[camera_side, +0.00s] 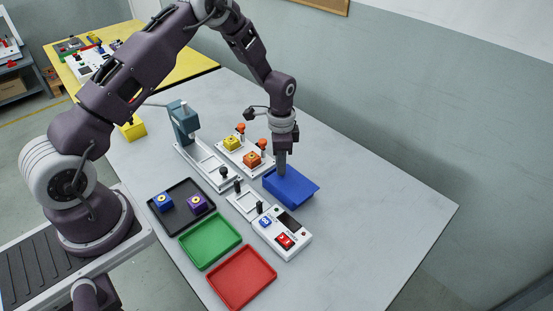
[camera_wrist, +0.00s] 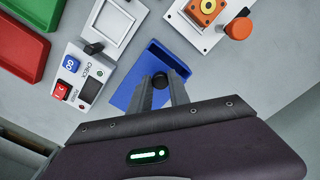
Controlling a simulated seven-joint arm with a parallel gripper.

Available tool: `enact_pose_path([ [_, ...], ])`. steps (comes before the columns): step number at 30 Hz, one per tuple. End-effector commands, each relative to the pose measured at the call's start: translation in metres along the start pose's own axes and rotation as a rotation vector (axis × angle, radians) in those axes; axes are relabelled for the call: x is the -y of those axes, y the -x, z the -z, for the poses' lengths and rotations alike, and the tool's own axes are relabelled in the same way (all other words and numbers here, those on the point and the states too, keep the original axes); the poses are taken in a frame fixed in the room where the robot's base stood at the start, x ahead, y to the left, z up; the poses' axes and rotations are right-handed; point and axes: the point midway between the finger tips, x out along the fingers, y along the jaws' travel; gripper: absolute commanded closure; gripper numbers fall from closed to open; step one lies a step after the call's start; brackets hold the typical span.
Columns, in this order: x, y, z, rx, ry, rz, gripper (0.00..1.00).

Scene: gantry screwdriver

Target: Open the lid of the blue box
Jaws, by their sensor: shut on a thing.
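The blue box (camera_side: 291,190) sits on the grey table, below my gripper. It also shows in the wrist view (camera_wrist: 124,92), where a darker recessed strip runs along its far end. A round black knob (camera_wrist: 159,79) stands on the blue lid. My gripper (camera_wrist: 164,84) points down with its two fingers on either side of the knob, shut on it. In the side view my gripper (camera_side: 282,172) hides the knob and part of the lid. The lid's right edge appears to jut out past the box body.
A white checker device (camera_side: 282,232) stands just in front of the box. A white fixture (camera_side: 244,202) and a plate with yellow and orange blocks (camera_side: 244,153) are left and behind. Green (camera_side: 210,241) and red (camera_side: 241,277) trays lie in front. The table's right side is clear.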

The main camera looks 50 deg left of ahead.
Motion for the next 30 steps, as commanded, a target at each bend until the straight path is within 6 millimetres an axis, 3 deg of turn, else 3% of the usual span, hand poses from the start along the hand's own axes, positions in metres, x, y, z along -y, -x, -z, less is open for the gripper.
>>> enact_pose_path([
  [6,-0.048,0.001,0.04,-0.005,-0.008,0.003,1.0],
  [10,-0.069,0.001,0.057,-0.005,-0.005,0.002,1.0],
  [15,-0.081,0.001,0.065,-0.004,-0.001,0.001,1.0],
  [23,-0.081,0.001,0.066,-0.004,0.0,0.001,1.0],
  [24,-0.081,0.001,0.066,-0.004,0.0,0.001,0.76],
  [27,-0.081,0.001,0.065,-0.004,0.0,0.001,0.56],
  [30,-0.081,0.001,0.065,-0.003,-0.001,0.001,0.55],
])
